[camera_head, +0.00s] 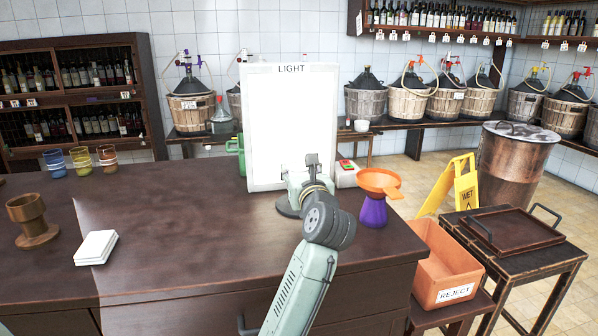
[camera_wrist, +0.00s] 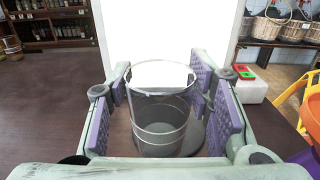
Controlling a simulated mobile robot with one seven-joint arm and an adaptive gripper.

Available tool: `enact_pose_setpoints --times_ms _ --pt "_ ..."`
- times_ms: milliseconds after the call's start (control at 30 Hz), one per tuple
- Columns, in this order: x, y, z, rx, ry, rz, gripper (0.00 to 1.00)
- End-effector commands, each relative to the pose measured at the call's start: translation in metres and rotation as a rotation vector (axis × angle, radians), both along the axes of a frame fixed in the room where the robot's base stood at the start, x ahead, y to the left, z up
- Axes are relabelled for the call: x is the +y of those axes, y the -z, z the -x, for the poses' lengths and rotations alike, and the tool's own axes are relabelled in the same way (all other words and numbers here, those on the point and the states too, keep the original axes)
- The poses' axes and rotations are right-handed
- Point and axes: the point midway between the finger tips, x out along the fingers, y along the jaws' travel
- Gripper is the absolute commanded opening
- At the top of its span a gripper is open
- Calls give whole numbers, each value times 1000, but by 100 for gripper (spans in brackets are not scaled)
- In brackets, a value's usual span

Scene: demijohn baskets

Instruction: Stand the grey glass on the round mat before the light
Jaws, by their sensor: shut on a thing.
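The grey glass (camera_wrist: 160,132) is a clear, upright tumbler with rings round it, between the purple pads of my gripper (camera_wrist: 160,92) in the wrist view. The gripper is shut on it. The light (camera_head: 290,110) is a bright white upright panel behind it. The round mat (camera_head: 287,209) is dark and lies on the table before the light, partly hidden by my gripper (camera_head: 306,178) in the head view.
An orange funnel on a purple base (camera_head: 373,208) stands to the right. A white box with red and green items (camera_head: 347,173) is behind it. Blue, yellow and orange glasses (camera_head: 81,160), a wooden goblet (camera_head: 33,222) and white tiles (camera_head: 96,247) are left. An orange REJECT crate (camera_head: 440,262) is beyond the table's right edge.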

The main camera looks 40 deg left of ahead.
Motion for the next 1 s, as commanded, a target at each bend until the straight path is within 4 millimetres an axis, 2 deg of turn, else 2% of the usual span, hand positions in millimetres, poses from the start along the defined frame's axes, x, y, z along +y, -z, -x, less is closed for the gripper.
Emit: enact_pose_setpoints --times_ms 100,333,533,733,1000 --pt "19 0 -26 4 0 2 0" --pt "44 5 -58 0 0 0 0" --pt "48 14 -62 1 -1 1 0" --pt "47 40 -62 2 0 2 0" --pt "47 43 -62 -1 0 -1 0"
